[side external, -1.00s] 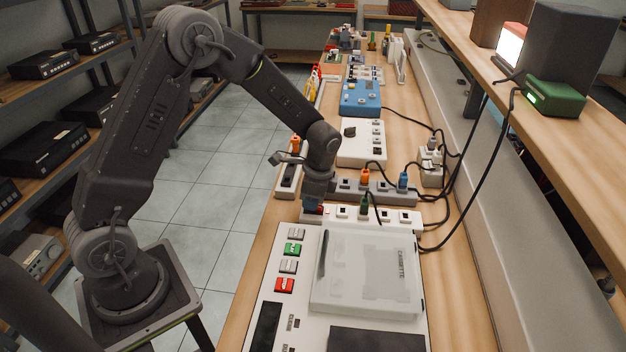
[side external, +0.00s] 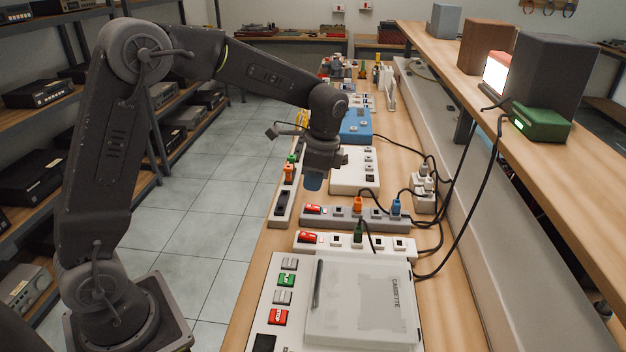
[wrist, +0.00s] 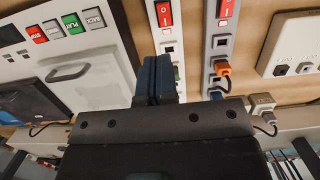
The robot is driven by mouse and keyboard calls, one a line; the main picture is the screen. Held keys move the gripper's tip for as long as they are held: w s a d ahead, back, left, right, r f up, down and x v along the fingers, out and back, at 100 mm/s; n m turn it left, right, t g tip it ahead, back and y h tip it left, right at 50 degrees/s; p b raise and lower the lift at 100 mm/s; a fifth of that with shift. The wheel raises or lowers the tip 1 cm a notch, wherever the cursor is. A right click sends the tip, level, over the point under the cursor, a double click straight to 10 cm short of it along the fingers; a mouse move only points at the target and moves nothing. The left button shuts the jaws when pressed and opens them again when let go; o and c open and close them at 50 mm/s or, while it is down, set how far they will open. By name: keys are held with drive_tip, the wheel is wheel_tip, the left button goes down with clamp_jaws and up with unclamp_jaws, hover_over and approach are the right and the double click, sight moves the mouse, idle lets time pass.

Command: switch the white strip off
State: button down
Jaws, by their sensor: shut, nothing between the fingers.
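The white strip (side external: 384,243) lies across the bench just behind the cassette deck, with a red rocker switch (side external: 307,238) at its left end and a green plug (side external: 358,233) in one socket. In the wrist view its red switch (wrist: 164,14) shows at the top, beyond my fingertips; I cannot tell its tilt for sure. My gripper (side external: 312,183) is shut and empty, raised above the bench behind the strips' left ends, touching nothing. In the wrist view my closed fingers (wrist: 154,68) hide part of the white strip.
A grey strip (side external: 345,216) with its own red switch (side external: 313,210) and orange and blue plugs lies just behind the white one. The cassette deck (side external: 292,335) is in front. A white box (side external: 350,180) stands behind. Black cables run along the right side.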

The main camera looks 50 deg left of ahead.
approach(308, 236)
drive_tip(key=f, duration=0.2)
drive_tip(key=s+a+f, duration=0.1)
drive_tip(key=f, duration=0.1)
drive_tip(key=s+a+f, duration=0.1)
drive_tip(key=f, duration=0.2)
drive_tip(key=shift+s+a+f, duration=0.1)
drive_tip(key=shift+s+a, duration=0.05)
drive_tip(key=shift+s, duration=0.05)
idle(0.4)
drive_tip(key=shift+f, duration=0.1)
